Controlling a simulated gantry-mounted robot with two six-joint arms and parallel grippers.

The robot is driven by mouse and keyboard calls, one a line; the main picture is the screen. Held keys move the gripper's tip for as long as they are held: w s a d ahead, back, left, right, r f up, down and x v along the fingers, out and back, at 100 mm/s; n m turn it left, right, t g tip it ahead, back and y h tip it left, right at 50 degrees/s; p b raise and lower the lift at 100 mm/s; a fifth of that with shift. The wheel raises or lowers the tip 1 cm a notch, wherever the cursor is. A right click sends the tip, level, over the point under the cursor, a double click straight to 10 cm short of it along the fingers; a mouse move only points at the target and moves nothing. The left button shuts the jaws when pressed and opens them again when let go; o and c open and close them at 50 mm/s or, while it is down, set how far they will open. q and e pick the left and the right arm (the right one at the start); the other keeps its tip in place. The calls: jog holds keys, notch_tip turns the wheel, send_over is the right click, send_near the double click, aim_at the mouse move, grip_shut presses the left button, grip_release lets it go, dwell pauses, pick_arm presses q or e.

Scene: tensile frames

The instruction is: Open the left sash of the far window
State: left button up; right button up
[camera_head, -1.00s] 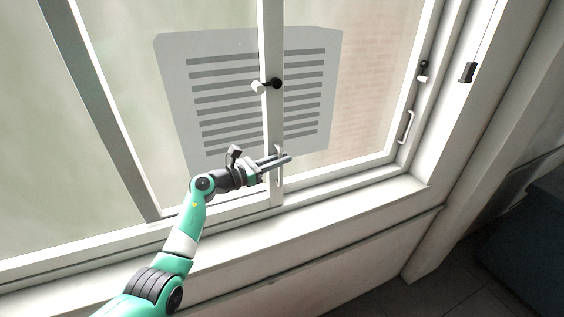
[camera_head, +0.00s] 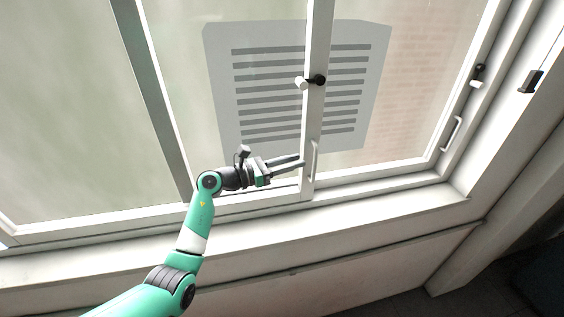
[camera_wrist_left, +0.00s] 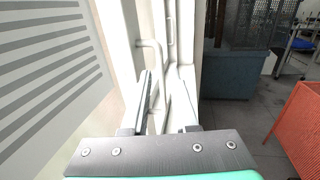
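The left sash (camera_head: 318,120) of the window shows in the head view as a white upright stile with glass to its left. A slim white pull handle (camera_head: 314,162) stands low on this stile. A latch (camera_head: 317,80) with a black knob and a white knob is higher up. My right gripper is not in view.
The right side of the window has another white handle (camera_head: 452,132) and a latch (camera_head: 477,75). A white sill (camera_head: 350,222) runs below my arm. A grey slatted unit (camera_head: 225,80) is behind the glass. The wrist view shows an orange crate-like object (camera_wrist_left: 300,125) at right.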

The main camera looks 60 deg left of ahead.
pick_arm(q)
jog(key=s, duration=0.4)
jog(key=shift+s+a, duration=0.1)
jog(key=shift+a, duration=0.2)
